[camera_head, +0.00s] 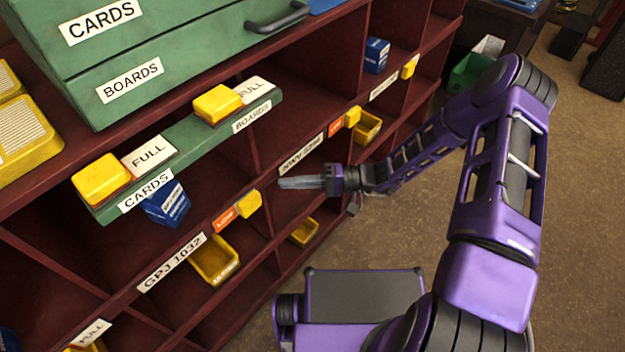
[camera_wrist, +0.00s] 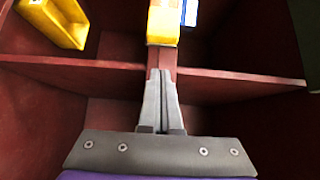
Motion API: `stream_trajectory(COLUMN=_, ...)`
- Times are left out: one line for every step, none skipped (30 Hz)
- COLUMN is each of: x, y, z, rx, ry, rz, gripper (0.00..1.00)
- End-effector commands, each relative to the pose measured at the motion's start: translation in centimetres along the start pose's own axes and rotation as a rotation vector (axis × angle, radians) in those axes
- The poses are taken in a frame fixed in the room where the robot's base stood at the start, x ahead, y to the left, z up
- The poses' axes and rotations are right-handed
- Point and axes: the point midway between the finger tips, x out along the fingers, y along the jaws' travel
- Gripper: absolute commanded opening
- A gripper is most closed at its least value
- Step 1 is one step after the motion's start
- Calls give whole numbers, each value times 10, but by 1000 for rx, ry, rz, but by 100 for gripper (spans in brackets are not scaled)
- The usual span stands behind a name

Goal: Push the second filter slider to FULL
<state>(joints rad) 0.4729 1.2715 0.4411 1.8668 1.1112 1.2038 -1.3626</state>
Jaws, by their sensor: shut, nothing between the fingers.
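My gripper (camera_head: 285,182) is shut and empty in front of the shelf openings, pointing left. In the wrist view its fingertips (camera_wrist: 160,75) touch together, with a yellow block (camera_wrist: 163,24) beyond them; contact is unclear. A green rail (camera_head: 187,150) bears two yellow sliders. The CARDS slider (camera_head: 102,180) sits at the left end, left of its white FULL plate (camera_head: 149,151). The BOARDS slider (camera_head: 218,104) sits further right, left of its own FULL plate (camera_head: 253,90), apart from my gripper. The frames do not show which one counts as second.
Dark red shelving (camera_head: 310,62) has smaller yellow tabs, including one beside an orange label (camera_head: 249,204). Yellow bins (camera_head: 214,260) and a blue box (camera_head: 166,203) sit in openings. A green drawer unit (camera_head: 150,60) stands above. Shelf edges and dividers surround my fingertips.

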Motion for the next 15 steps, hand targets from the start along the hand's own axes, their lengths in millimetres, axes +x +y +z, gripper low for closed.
stream_trajectory(x=11, y=0, z=1, rx=3, ry=-4, rz=0, gripper=0)
stream_trajectory(x=14, y=0, z=6, rx=5, ry=-3, rz=0, gripper=0)
stream_trajectory(x=18, y=0, z=11, rx=5, ry=-1, rz=0, gripper=0)
stream_trajectory(x=20, y=0, z=14, rx=5, ry=-1, rz=0, gripper=0)
stream_trajectory(x=23, y=0, z=17, rx=4, ry=-1, rz=1, gripper=0)
stream_trajectory(x=26, y=0, z=20, rx=4, ry=-1, rz=1, gripper=0)
stream_trajectory(x=28, y=0, z=22, rx=4, ry=0, rz=1, gripper=0)
stream_trajectory(x=30, y=0, z=24, rx=3, ry=0, rz=1, gripper=0)
stream_trajectory(x=32, y=0, z=25, rx=2, ry=0, rz=1, gripper=0)
stream_trajectory(x=33, y=0, z=26, rx=2, ry=0, rz=1, gripper=0)
stream_trajectory(x=34, y=0, z=27, rx=2, ry=-1, rz=1, gripper=0)
stream_trajectory(x=34, y=0, z=28, rx=2, ry=-1, rz=1, gripper=0)
stream_trajectory(x=35, y=0, z=29, rx=2, ry=0, rz=1, gripper=0)
stream_trajectory(x=35, y=0, z=29, rx=2, ry=0, rz=1, gripper=0)
stream_trajectory(x=35, y=0, z=29, rx=1, ry=0, rz=1, gripper=0)
